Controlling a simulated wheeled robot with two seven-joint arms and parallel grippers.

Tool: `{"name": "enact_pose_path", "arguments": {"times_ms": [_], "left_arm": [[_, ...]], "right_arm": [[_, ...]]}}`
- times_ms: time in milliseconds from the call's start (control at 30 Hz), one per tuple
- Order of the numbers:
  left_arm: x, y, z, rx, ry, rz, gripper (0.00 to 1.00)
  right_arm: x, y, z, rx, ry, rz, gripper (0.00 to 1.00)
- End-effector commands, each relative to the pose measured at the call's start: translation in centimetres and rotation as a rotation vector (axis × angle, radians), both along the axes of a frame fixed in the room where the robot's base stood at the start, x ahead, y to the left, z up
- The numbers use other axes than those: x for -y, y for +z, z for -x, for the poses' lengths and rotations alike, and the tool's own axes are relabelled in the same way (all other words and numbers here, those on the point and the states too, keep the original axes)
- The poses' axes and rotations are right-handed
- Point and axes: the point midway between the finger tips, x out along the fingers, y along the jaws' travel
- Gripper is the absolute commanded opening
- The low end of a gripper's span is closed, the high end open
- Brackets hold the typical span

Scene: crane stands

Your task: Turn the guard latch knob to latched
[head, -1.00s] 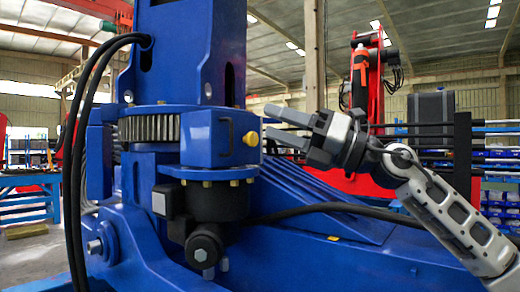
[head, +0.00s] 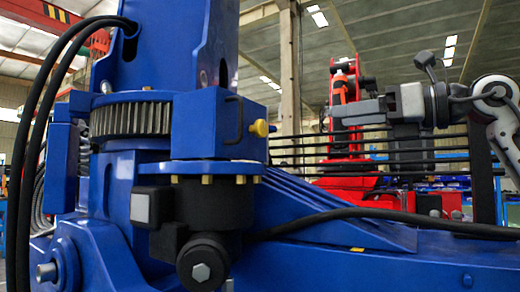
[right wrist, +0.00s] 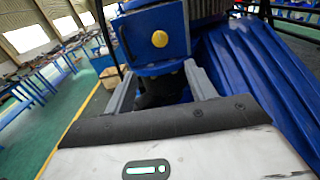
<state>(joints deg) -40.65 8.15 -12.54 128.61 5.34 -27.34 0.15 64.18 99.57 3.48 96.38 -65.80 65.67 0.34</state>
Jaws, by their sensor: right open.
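The yellow guard latch knob (head: 262,128) sticks out from the right side of the blue guard box (head: 204,126) beside the toothed ring. In the right wrist view the knob (right wrist: 159,39) faces the camera on the box's flat face. My right gripper (head: 332,112) is to the right of the knob, slightly higher in the picture, and apart from it. Its two fingers are spread and empty in the right wrist view (right wrist: 160,82), with the knob beyond and above the gap between them. Whether the knob is latched cannot be told. My left gripper is out of view.
A black motor housing (head: 205,210) hangs under the box. A black cable (head: 350,212) crosses the blue sloping leg (head: 330,215) at right. Thick black hoses (head: 38,130) run down the left.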

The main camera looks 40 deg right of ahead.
Motion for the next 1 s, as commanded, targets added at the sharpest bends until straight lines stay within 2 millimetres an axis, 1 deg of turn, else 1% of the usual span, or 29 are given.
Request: {"name": "enact_pose_path", "arguments": {"times_ms": [33, 167, 267, 533, 700, 833, 1000], "left_arm": [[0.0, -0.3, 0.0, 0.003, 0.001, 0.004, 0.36], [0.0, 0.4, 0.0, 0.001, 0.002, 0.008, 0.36], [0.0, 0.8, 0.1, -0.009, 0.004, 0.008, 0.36], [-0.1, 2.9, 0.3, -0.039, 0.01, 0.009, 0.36], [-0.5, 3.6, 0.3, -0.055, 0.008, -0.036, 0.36], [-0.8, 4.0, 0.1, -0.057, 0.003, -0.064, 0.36], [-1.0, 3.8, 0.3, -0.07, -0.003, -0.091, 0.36]], "right_arm": [[0.0, -0.6, -0.1, 0.0, 0.0, 0.0, 0.55], [-0.3, -0.3, -1.1, -0.001, 0.0, 0.0, 0.55], [-0.8, -0.2, -2.8, -0.004, 0.003, 0.001, 0.55], [-2.5, 0.2, -8.4, -0.004, 0.005, -0.001, 0.55], [-3.5, 0.3, -11.7, -0.002, 0.005, -0.003, 0.55], [-4.0, 0.1, -13.6, 0.0, 0.005, -0.002, 0.55], [-4.4, -0.2, -15.0, 0.0, 0.003, -0.002, 0.55]]}}
